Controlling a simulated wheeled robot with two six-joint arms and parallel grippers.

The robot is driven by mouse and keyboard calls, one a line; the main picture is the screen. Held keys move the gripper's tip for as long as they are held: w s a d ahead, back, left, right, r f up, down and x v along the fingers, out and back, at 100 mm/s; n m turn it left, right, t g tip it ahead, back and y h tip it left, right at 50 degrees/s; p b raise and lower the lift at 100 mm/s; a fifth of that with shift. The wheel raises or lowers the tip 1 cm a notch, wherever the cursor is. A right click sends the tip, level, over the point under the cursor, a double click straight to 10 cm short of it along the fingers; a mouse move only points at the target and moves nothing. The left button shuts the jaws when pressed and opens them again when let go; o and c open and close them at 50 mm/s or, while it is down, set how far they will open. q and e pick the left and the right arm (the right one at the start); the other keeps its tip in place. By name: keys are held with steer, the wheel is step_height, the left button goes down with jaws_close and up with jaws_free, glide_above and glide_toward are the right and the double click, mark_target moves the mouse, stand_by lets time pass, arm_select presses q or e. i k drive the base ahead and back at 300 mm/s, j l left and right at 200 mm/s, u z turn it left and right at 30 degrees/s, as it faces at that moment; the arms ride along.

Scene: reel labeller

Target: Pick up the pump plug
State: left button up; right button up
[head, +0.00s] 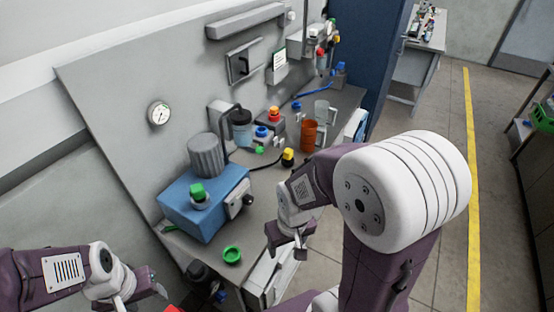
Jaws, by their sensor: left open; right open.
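A small yellow and black piece (288,157), which may be the pump plug, sits on the bench with a dark cable (262,164) near it. I cannot be sure that it is the plug. A blue box (212,212) with a grey ribbed cylinder (206,155) and a green knob (198,192) stands to its left. My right gripper (290,244) is open and empty, below the yellow and black piece in the picture, at the bench's front edge. My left gripper (148,291) is open at the lower left, apart from these things.
A green ring (232,255) lies on the bench in front of the blue box. An orange cup (308,136), a clear cup (321,111) and a dark-lidded jar (241,128) stand further back. A grey panel with a gauge (159,113) rises behind.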

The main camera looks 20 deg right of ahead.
mark_target(289, 152)
steer(key=k+l+u, duration=0.2)
steer(key=l, duration=0.2)
steer(key=l+u, duration=0.15)
steer(key=l, duration=0.25)
steer(key=k+l+u, duration=0.2)
steer(key=l, duration=0.2)
steer(key=i+l+u, duration=0.15)
steer(key=l+u, duration=0.2)
steer(key=l, duration=0.7)
steer(key=l+u, duration=0.4)
steer(key=l, duration=0.7)
steer(key=i+l+u, duration=0.15)
steer(key=l, duration=0.15)
steer(key=i+l+u, duration=0.15)
steer(key=l, duration=0.15)
steer(key=l+u, duration=0.15)
steer(key=l, duration=0.15)
